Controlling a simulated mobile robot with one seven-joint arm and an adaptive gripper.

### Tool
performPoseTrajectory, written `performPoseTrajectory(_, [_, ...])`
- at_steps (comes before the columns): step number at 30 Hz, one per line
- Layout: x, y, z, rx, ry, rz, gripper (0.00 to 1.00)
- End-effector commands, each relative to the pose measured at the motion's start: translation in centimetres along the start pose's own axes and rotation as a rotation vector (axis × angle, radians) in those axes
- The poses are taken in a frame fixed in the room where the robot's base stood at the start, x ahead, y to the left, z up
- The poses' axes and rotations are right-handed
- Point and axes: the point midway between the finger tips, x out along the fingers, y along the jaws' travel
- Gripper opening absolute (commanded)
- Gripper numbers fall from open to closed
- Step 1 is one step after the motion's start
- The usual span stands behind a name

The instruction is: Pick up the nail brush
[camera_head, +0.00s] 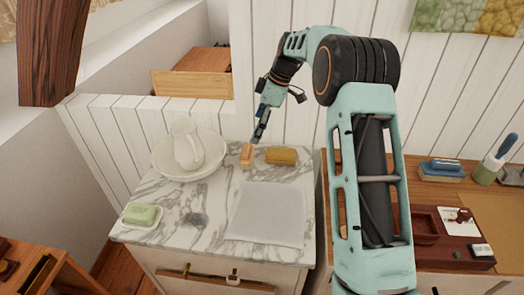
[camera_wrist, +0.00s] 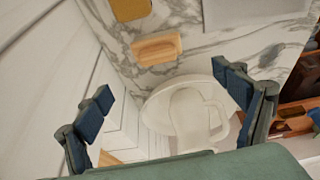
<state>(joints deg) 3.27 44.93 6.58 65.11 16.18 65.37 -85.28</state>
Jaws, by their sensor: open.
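The nail brush appears to be the small orange-tan wooden block (camera_head: 247,154) on the marble top, near its back edge. In the wrist view the same block (camera_wrist: 156,48) lies beyond the fingertips, its bristles not clearly visible. My gripper (camera_head: 259,132) is above and just behind it in the head view, pointing down. The fingers are not touching the block.
A yellow-brown sponge-like block (camera_head: 281,156) lies just right of the brush. A white basin (camera_head: 208,168) with a pitcher (camera_head: 186,145) stands to its left. A pale cloth (camera_head: 267,215), a grey scrubber (camera_head: 197,220) and green soap (camera_head: 142,214) lie nearer. White panelling rises behind.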

Motion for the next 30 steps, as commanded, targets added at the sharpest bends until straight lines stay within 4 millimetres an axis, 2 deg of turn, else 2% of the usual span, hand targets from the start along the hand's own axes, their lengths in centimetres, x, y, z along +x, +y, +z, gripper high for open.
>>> performPoseTrajectory(8, [2.8, 0.0, 0.1, 0.029, 0.046, -0.025, 0.89])
performPoseTrajectory(15, [6.5, -0.1, -0.1, 0.028, 0.043, -0.025, 0.89])
performPoseTrajectory(20, [7.5, 0.0, -0.2, 0.027, 0.043, -0.022, 0.89])
performPoseTrajectory(30, [11.8, 0.2, -0.7, 0.028, 0.042, -0.022, 0.89])
